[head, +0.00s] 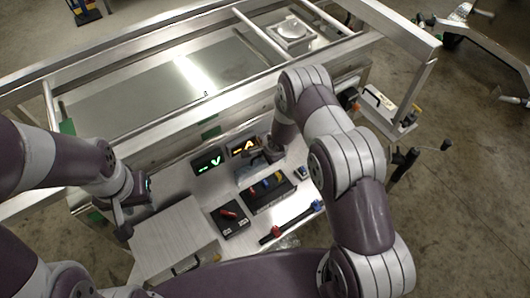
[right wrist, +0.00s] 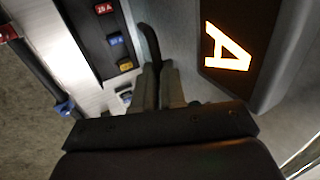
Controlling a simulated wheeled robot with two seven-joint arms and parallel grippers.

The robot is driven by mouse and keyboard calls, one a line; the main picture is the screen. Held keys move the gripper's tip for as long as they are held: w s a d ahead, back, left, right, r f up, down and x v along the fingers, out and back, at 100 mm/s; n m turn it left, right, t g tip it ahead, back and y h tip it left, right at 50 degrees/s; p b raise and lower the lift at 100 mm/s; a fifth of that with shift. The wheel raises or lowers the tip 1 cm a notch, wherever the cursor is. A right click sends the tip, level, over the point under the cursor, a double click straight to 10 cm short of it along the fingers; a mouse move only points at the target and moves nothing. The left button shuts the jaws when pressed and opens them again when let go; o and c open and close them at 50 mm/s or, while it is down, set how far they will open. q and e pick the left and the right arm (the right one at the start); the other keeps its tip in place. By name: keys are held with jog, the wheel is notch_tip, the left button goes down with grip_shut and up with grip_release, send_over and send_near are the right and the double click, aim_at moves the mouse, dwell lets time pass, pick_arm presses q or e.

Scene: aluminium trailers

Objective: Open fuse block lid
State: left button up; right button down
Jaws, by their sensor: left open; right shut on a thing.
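The black fuse block (head: 268,197) lies on the bench, its red, blue and yellow fuses uncovered. It also shows at upper left in the right wrist view (right wrist: 88,28). A grey panel (head: 247,170), apparently the lid, stands raised along the block's far side. In the right wrist view a thin dark curved edge (right wrist: 149,42), likely the lid's, rises by the fingers. My right gripper (head: 270,156) is shut on it; the fingers (right wrist: 158,78) hide the grip itself. My left gripper (head: 134,205) is open and empty, well left of the block.
A green-lit V display (head: 207,163) and an orange-lit A display (head: 243,147) stand behind the block; the latter is close to my right gripper in the wrist view. A black box with a red part (head: 230,218) and a red-and-blue-ended bar (head: 291,222) lie in front. A metal box (head: 172,235) stands left.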

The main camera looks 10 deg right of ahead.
jog(key=c, duration=1.2)
grip_release()
jog(key=shift+r, duration=0.1)
jog(key=v, duration=1.2)
jog(key=shift+s+r, duration=0.15)
jog(key=shift+r, duration=0.15)
